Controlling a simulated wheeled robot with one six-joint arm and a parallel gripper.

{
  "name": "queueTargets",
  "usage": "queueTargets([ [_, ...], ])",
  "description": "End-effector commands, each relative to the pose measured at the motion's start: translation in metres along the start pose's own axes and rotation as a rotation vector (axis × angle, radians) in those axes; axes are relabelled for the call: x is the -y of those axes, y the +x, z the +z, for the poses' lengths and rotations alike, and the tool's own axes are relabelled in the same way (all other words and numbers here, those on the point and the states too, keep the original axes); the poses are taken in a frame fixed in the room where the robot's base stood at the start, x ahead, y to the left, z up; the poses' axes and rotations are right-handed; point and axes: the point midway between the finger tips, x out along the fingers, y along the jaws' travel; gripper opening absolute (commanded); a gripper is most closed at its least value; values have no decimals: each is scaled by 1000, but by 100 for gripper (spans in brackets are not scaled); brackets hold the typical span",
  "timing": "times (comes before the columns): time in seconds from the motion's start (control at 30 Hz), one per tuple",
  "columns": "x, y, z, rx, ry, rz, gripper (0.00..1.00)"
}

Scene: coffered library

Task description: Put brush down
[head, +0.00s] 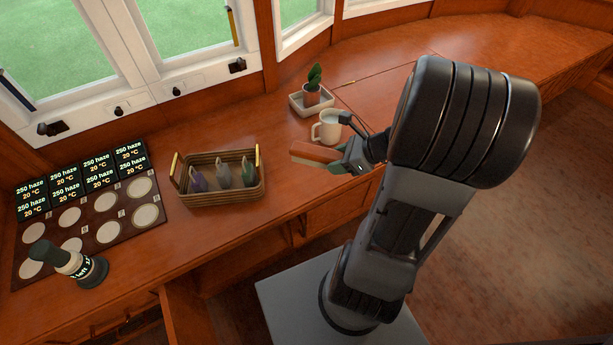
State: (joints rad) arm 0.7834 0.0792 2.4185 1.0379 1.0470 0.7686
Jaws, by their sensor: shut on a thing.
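My gripper (350,158) is in the head view right of centre, at the front edge of the wooden desk and near the white mug. It is shut on the brush (314,152), which shows as a flat orange-brown piece reaching left from the jaws. A grey-green part shows just below it; I cannot tell whether it belongs to the brush or the gripper. The brush looks held above the desk, though its exact height is hard to tell. Its right end is hidden by the jaws.
A wicker basket (224,198) with several small bottles stands left of the brush. A white mug (327,128) and a potted plant (312,92) on a tray (297,104) are behind it. A dark board (93,213) with pale discs and a dark-handled stamp-like object (70,262) lie left. Bare desk (285,175) shows between basket and gripper.

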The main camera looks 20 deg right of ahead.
Motion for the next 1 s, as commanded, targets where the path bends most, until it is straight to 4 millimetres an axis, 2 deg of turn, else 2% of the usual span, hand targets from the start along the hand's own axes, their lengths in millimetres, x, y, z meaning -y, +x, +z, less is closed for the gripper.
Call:
queueTargets([
  [0.03, -4, 4, -14, -1, -7, 7, 0],
  [0.13, -9, 4, -24, -3, -22, 24, 0],
  [0.23, -5, 11, -29, -5, -31, 34, 0],
  [0.37, 16, 32, -30, -6, -35, 40, 0],
  [0.6, 64, 76, -28, -6, -33, 38, 0],
  [0.8, 85, 105, -41, -6, -31, 35, 0],
  [1.0, 94, 117, -44, -6, -32, 35, 0],
])
